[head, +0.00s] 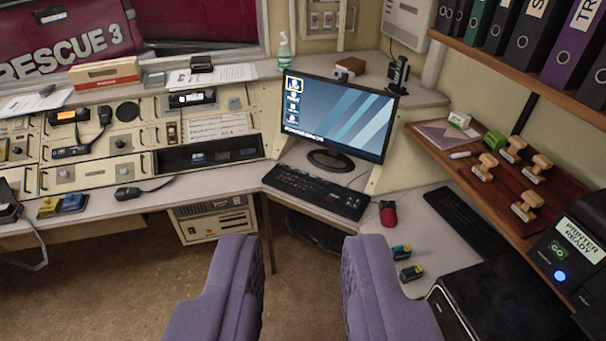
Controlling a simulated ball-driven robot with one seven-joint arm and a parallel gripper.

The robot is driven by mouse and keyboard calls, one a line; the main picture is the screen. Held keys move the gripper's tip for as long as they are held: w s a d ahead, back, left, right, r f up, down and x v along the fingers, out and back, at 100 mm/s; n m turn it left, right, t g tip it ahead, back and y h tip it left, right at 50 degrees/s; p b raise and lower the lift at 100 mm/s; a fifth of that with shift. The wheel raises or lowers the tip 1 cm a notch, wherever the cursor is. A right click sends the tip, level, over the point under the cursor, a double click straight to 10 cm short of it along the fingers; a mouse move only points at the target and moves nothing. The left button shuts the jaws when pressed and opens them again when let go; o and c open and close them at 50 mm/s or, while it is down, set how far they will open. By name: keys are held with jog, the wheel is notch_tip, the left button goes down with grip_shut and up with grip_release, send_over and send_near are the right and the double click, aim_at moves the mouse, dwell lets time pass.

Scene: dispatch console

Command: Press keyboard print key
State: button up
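A black keyboard (317,192) lies on the desk in front of the lit monitor (338,117). A second dark keyboard (468,225) lies on the right-hand desk below the wooden shelf. The keys are too small to read, so I cannot tell which is the print key. My gripper (303,240) shows as two purple fingers at the bottom centre. It is open and empty, with floor visible between the fingers. The first keyboard appears just beyond and above the fingertips in the picture, apart from them.
A black printer (500,305) stands at lower right, beside a "PRINTER READY" panel (575,243). A wooden shelf (478,200) holds several stamps. A radio console (130,140) fills the left.

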grip_shut()
dwell(1.4)
